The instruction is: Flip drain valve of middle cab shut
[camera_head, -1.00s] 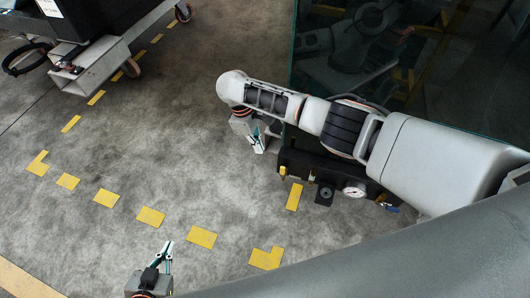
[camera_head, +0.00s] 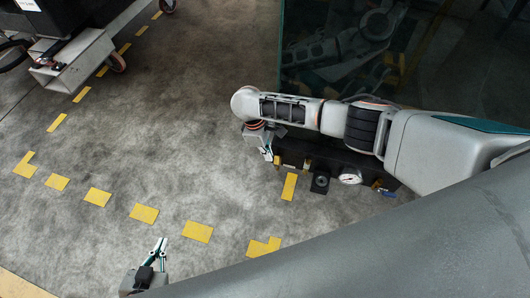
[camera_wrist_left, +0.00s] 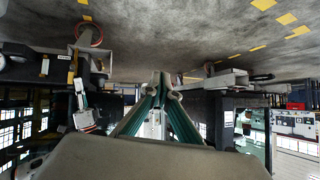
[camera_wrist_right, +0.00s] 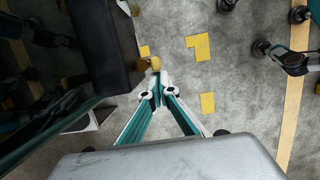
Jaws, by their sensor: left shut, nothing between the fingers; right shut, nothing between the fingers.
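A black block (camera_head: 345,165) at the foot of the dark glass cab carries brass fittings, a round white gauge (camera_head: 350,179) and a small blue lever (camera_head: 384,191) near its right end. I cannot tell which part is the drain valve. My right gripper (camera_head: 268,155) is shut and empty at the block's left end. In the right wrist view its tips (camera_wrist_right: 156,85) are close below a brass fitting (camera_wrist_right: 154,64); contact is unclear. My left gripper (camera_head: 160,245) is shut and empty over bare floor, well away from the block. It also shows in the left wrist view (camera_wrist_left: 162,85).
A wheeled trolley (camera_head: 78,55) stands at the upper left. The dark glass panel (camera_head: 330,50) rises behind the block. Yellow floor marks (camera_head: 144,213) cross open grey floor at the left. My right arm covers part of the cab.

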